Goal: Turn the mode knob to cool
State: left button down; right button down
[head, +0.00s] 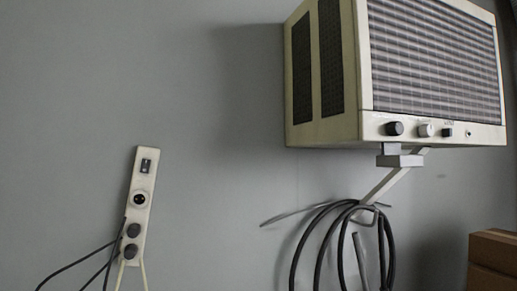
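A beige box-shaped air unit (372,128) with a slatted front grille is mounted high on the wall at the right. Along its lower front strip are a dark round knob (394,128), a pale round knob (425,130), a small dark control (447,132) and a small dark dot near the right end. The labels are too small to read, so I cannot tell which knob is the mode knob or where it points. Neither of my grippers is in the head view.
A wall bracket (400,160) supports the unit, with coiled dark hose (316,245) hanging below. A beige outlet strip (139,205) with plugged cables is on the left wall. Cardboard boxes (493,250) stand at lower right. The space before the unit's controls looks clear.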

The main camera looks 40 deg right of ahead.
aim_at(395, 128)
jog(key=i+z, duration=0.2)
jog(key=z, duration=0.9)
jog(key=j+z, duration=0.15)
jog(key=z, duration=0.35)
jog(key=j+z, duration=0.1)
jog(key=z, duration=0.35)
jog(key=k+j+z, duration=0.1)
jog(key=z, duration=0.4)
jog(key=i+l+u, duration=0.2)
jog(key=l, duration=0.2)
